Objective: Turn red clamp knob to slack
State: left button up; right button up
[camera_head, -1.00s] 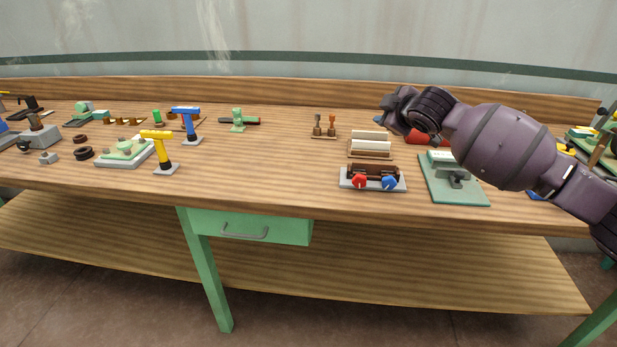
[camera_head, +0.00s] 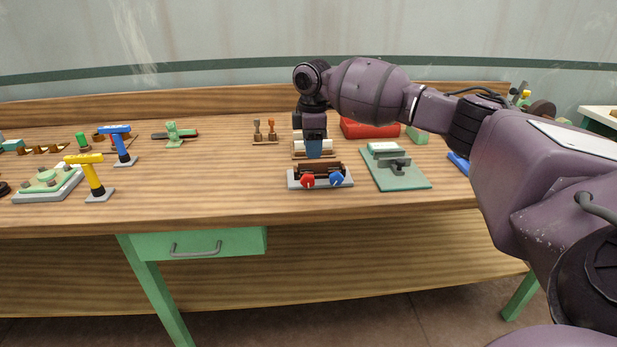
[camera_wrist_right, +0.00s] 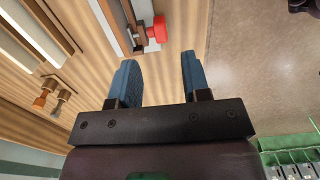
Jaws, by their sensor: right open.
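The red clamp knob (camera_head: 308,181) is on the front of a small grey-based clamp fixture (camera_head: 321,186) with dark brown blocks, near the bench's front edge. A blue knob (camera_head: 336,179) sits to its right on the same fixture. My right gripper (camera_head: 314,150) hangs just above and behind the fixture, with blue fingers pointing down. In the right wrist view its two blue fingers (camera_wrist_right: 157,80) are apart with nothing between them. The red knob (camera_wrist_right: 155,29) shows there beyond the fingertips, not touched. My left gripper is not in view.
A wooden rack with white bars (camera_head: 312,153) stands behind the fixture. A green plate with a grey clamp (camera_head: 400,180) is close on the right. A red box (camera_head: 368,129) is behind.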

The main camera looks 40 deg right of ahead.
aim_at(312, 176)
notch_tip(312, 176, down, 8)
jog(key=shift+f+b, duration=0.2)
jog(key=shift+b, duration=0.55)
jog(key=shift+f, duration=0.4)
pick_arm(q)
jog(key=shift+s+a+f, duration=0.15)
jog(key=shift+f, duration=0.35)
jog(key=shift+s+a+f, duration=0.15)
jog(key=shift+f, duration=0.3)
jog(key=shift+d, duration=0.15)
pick_arm(e)
grip_shut()
